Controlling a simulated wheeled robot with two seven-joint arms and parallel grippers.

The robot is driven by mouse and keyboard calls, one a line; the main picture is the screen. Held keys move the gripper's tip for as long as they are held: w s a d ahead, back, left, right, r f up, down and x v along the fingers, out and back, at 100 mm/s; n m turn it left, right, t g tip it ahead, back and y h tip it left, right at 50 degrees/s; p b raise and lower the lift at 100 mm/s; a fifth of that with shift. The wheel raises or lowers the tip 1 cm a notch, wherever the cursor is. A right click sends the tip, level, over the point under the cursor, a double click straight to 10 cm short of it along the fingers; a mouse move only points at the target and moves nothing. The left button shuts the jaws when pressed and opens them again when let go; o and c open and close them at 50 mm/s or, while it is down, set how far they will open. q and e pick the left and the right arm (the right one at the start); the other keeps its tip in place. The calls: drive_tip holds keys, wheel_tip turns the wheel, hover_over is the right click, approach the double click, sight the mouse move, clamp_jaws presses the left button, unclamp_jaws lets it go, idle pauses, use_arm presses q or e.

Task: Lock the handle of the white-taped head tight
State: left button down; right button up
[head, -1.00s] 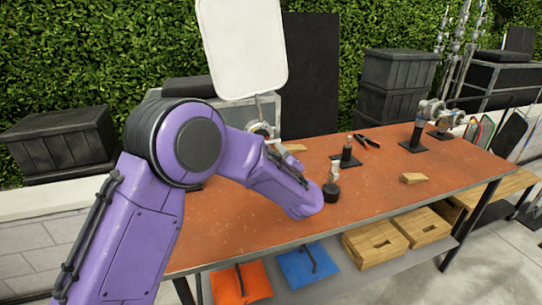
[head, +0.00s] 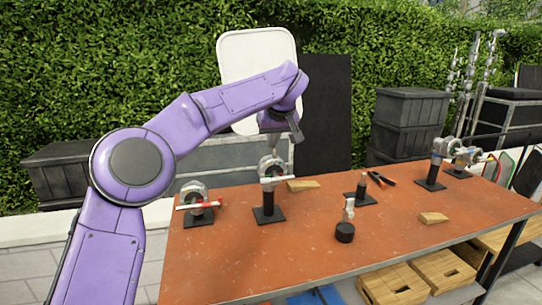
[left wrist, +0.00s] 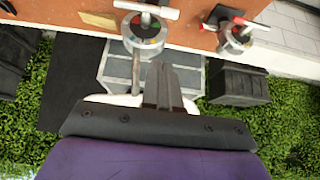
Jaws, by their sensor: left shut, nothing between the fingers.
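The white-taped head (head: 271,170) stands on a black post and square base near the table's back left, its pale handle sticking out sideways. In the left wrist view its pale handle (left wrist: 148,10) and round multicoloured disc (left wrist: 145,33) show at the top. My left gripper (head: 273,150) is shut and empty, pointing down just above and behind this head in the head view. In the left wrist view the closed fingers (left wrist: 163,72) appear apart from the head. A red-taped head (head: 194,196) stands to its left, also in the left wrist view (left wrist: 236,38). My right gripper is out of view.
The orange-brown table (head: 300,250) also holds a small black-based item (head: 345,228), pliers (head: 381,180), wooden wedges (head: 433,218) and more heads (head: 437,160) at right. A white panel (head: 255,60) stands behind my arm. The table's front middle is clear.

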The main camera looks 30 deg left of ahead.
use_arm(q)
hover_over(276, 177)
drive_tip(key=s+a, duration=0.2)
drive_tip(key=f, duration=0.8)
drive_tip(key=shift+d, duration=0.25)
drive_tip(key=f, duration=0.3)
drive_tip(key=shift+s+d+f+b, duration=0.1)
drive_tip(key=shift+s+d+b, duration=0.2)
drive_tip(key=shift+s+b, duration=0.1)
drive_tip(key=shift+f, duration=0.1)
drive_tip(key=shift+s+f+n+t+h, duration=0.3)
drive_tip(key=shift+f+t+h, duration=0.3)
drive_tip(key=shift+t, duration=0.1)
drive_tip(key=shift+r, duration=0.1)
